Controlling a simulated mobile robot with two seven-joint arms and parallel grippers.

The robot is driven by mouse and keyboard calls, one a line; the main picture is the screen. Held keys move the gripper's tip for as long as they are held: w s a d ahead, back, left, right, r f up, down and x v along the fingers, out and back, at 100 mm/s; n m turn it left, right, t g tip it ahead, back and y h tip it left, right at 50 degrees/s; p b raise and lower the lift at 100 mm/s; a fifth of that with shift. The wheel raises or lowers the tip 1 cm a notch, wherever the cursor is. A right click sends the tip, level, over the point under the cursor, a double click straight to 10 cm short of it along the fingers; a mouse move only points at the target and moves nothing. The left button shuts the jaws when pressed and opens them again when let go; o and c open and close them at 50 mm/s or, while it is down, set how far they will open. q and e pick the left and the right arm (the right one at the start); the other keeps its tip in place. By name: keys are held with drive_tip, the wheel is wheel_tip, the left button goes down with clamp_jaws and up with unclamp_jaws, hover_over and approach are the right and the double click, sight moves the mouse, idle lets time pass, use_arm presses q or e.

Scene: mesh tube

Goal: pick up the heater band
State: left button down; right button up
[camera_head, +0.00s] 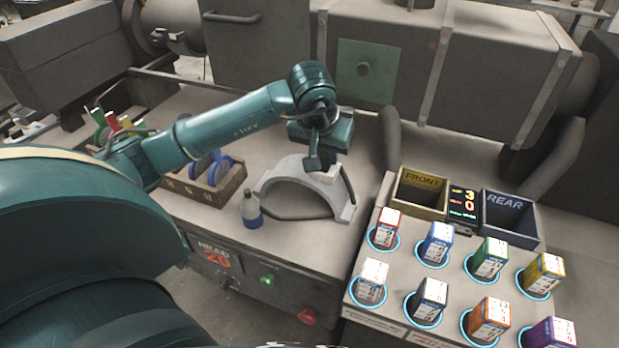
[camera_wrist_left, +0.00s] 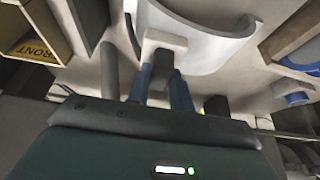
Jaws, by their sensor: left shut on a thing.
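The heater band, a pale grey half-ring (camera_head: 297,176), stands like an arch on the grey bench top. It also shows in the left wrist view (camera_wrist_left: 208,52) as a curved pale shell with a block-like lug. My left gripper (camera_head: 318,160) is over the top of the band, pointing down. In the left wrist view its two blue fingers (camera_wrist_left: 163,85) are shut on the lug of the band. In the head view the fingertips are partly hidden by the wrist. Whether the band is lifted off the bench I cannot tell. My right gripper is not in view.
A small bottle (camera_head: 251,210) stands just left of the band. A wooden box (camera_head: 205,191) with blue rings is further left. At right are the FRONT bin (camera_head: 420,207), the REAR bin (camera_head: 510,237) and a panel of several coloured boxes in holders. A large grey machine stands behind.

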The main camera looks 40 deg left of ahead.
use_arm(q)
drive_tip(key=shift+r, duration=0.15)
idle(0.3)
drive_tip(key=shift+r, duration=0.1)
